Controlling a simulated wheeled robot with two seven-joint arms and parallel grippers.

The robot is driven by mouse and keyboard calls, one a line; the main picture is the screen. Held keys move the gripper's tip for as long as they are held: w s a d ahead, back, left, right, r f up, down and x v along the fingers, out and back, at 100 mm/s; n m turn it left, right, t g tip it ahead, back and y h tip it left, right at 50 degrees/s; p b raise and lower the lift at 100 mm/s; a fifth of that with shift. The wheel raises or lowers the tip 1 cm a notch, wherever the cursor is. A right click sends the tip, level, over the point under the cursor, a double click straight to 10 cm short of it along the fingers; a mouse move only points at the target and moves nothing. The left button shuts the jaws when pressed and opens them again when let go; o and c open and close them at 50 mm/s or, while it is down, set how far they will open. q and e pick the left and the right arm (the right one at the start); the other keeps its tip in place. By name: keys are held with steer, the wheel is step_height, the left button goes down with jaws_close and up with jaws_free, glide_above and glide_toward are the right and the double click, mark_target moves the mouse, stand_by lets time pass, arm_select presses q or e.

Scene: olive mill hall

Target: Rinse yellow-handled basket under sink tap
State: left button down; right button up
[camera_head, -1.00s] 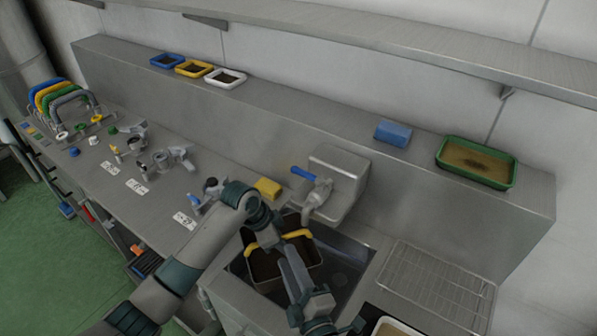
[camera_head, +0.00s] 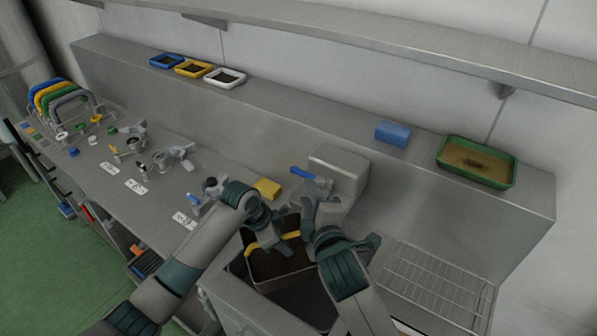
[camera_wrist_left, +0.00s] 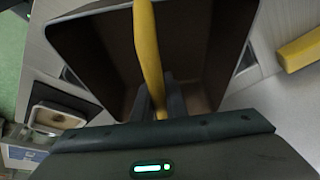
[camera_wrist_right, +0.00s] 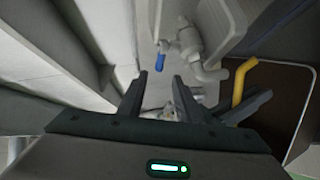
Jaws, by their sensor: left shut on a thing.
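The yellow-handled basket (camera_head: 285,265), brown inside, is in the sink (camera_head: 305,298). My right gripper (camera_head: 340,217) is open beside the grey tap (camera_wrist_right: 193,45). The tap's blue lever (camera_head: 302,172) also shows in the right wrist view (camera_wrist_right: 160,58). My right gripper hides part of the spout in the head view. I see no water.
A yellow block (camera_head: 267,188) lies left of the tap. A wire drying rack (camera_head: 435,285) is right of the sink. A blue block (camera_head: 393,133) and a green tray (camera_head: 478,162) stand on the back ledge. Fittings and tools cover the left counter (camera_head: 100,165).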

mark_target(300, 174)
steer(key=shift+w+a, duration=0.1)
steer(key=shift+w, duration=0.1)
steer(key=shift+x, duration=5.8)
jaws_close()
